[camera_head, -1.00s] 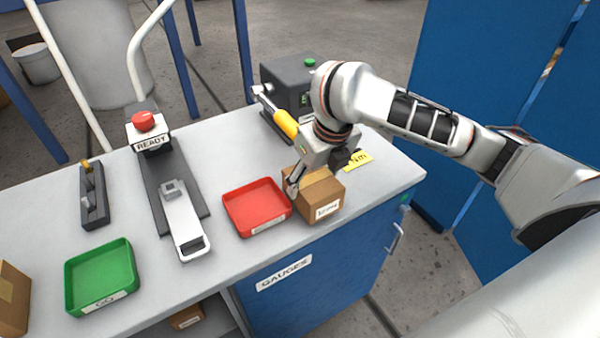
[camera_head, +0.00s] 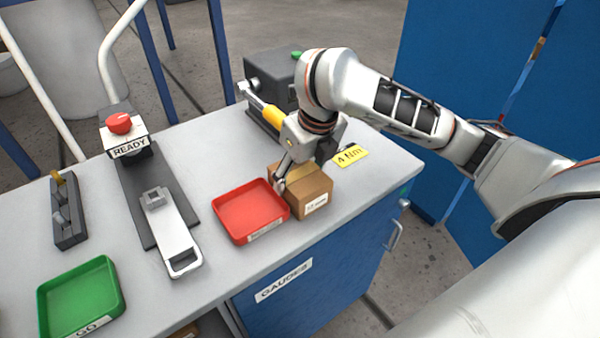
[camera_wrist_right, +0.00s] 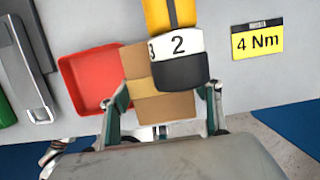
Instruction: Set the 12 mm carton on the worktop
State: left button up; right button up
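A brown carton (camera_head: 312,193) with a white label sits upright on the worktop (camera_head: 215,165), close to the right of the red tray. Its label is too small to read. My right gripper (camera_head: 285,172) is at the carton's top. In the right wrist view its fingers stand either side of the carton (camera_wrist_right: 158,108), and a gap shows by the right finger, so it looks open. The carton's far end is hidden there by a yellow-and-black tool handle. My left gripper is not in view.
The red tray (camera_head: 235,193) is beside the carton. A yellow-handled tool (camera_head: 268,114) lies just behind, near a dark grey box (camera_head: 280,70). A yellow 4 Nm tag (camera_head: 350,156) lies to the right. The green tray (camera_head: 47,303) and a gauge fixture (camera_head: 168,228) are at left.

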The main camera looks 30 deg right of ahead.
jog(key=shift+o, duration=1.3)
jog(key=shift+r, duration=0.45)
jog(key=p+v, duration=0.4)
jog(key=v, duration=0.7)
jog(key=shift+r, duration=0.15)
jog(key=shift+s, duration=0.1)
